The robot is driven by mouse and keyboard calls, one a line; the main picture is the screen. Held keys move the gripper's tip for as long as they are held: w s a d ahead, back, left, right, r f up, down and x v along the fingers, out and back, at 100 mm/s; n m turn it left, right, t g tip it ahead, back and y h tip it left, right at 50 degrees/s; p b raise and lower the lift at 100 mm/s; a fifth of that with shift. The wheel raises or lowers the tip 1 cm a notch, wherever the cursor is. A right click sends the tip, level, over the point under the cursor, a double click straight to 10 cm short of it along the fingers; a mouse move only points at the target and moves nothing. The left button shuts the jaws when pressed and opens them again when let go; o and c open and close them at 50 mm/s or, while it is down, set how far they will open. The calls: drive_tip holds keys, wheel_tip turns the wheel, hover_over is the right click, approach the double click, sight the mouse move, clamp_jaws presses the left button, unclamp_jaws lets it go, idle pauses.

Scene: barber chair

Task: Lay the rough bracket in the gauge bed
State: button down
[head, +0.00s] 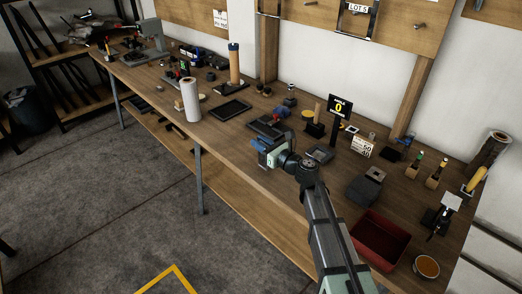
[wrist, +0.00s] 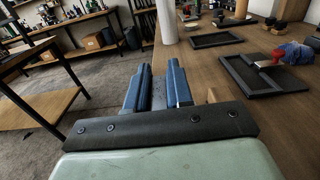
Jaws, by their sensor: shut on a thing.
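My gripper (head: 266,150) is above the front part of the long wooden bench, left of the middle row of items. In the wrist view its two blue fingers (wrist: 158,78) are shut on a narrow dark grey piece (wrist: 158,98), which I take to be the rough bracket. Most of the piece is hidden between the fingers, and its shape cannot be told. I cannot tell for sure which item is the gauge bed. A flat grey fixture (head: 320,154) lies right of my gripper, near a black display (head: 340,107) reading 0.
A dark tray (head: 262,128) lies just behind my gripper, and another (head: 230,110) lies farther left. A white roll (head: 190,100) stands at left. A red bin (head: 376,240) and a dark grey block (head: 363,190) are at right. The bench's front edge is close.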

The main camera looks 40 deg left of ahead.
wheel_tip(320, 180, up, 6)
drive_tip(key=shift+r, duration=0.1)
drive_tip(key=shift+w+d+r, duration=0.1)
drive_tip(key=shift+w+r, duration=0.05)
drive_tip(key=shift+r, duration=0.1)
drive_tip(key=w+d+f+m+t, duration=0.15)
drive_tip(key=w+d, duration=0.35)
drive_tip(key=w, duration=0.6)
drive_tip(key=w+d+m+t, duration=0.15)
drive_tip(key=w+d, duration=0.35)
drive_tip(key=w, duration=0.6)
wheel_tip(320, 180, down, 6)
drive_tip(key=s+a+n+g, duration=0.1)
drive_tip(key=s+n+g, duration=0.1)
drive_tip(key=n+g, duration=0.1)
drive_tip(key=shift+s+f, duration=0.15)
drive_tip(key=shift+f, duration=0.1)
drive_tip(key=shift+a+f, duration=0.1)
drive_tip(key=c, duration=0.9)
unclamp_jaws()
